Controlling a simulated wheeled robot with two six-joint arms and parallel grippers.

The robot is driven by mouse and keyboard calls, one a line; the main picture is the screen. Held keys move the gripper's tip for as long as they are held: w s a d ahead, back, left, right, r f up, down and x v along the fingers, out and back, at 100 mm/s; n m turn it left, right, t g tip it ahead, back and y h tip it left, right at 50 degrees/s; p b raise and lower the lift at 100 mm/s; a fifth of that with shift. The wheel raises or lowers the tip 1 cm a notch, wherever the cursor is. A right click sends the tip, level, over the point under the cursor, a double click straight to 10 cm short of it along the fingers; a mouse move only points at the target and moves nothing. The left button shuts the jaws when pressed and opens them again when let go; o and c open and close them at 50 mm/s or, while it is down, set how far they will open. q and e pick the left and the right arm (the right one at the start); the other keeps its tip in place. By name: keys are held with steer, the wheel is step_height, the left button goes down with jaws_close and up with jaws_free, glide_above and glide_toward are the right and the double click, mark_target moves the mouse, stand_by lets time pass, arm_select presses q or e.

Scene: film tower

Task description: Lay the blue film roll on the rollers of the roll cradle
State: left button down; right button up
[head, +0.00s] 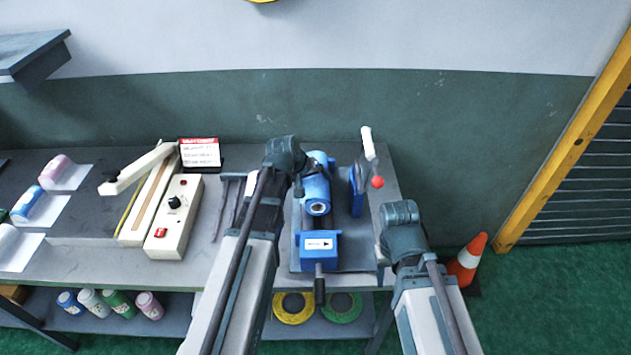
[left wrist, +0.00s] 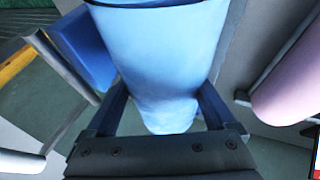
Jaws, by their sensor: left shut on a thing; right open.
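The blue film roll (head: 317,192) is in my left gripper (head: 305,172), over the back part of the roll cradle (head: 319,246). In the left wrist view the roll (left wrist: 160,60) fills the space between the two fingers of my left gripper (left wrist: 160,108). The cradle has a blue block with an arrow label in front and dark parts below the roll. I cannot tell whether the roll touches the rollers. My right gripper (head: 400,212) is open and empty, to the right of the cradle near the table's right edge.
A sealer-like device (head: 160,200), a control box (head: 176,215) and a red-and-white sign (head: 200,152) stand left. Several rolls lie on sheets at far left. A pink roll (left wrist: 290,85) is close by in the left wrist view. An orange cone (head: 468,258) stands on the floor right.

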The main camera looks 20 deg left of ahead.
arm_select(q)
steer(key=shift+f+b, duration=0.6)
steer(key=shift+f, duration=0.05)
steer(key=shift+r, duration=0.15)
steer(key=shift+r+p, duration=0.65)
steer(key=shift+p, duration=0.15)
steer(key=shift+f+b, duration=0.8)
steer(key=shift+b, duration=0.05)
stand_by(1.0)
jaws_free()
steer(key=shift+r, duration=0.15)
steer(key=p+v, duration=1.2)
steer(key=v, duration=0.1)
steer(key=shift+s+r, duration=0.25)
steer(key=shift+r, duration=0.05)
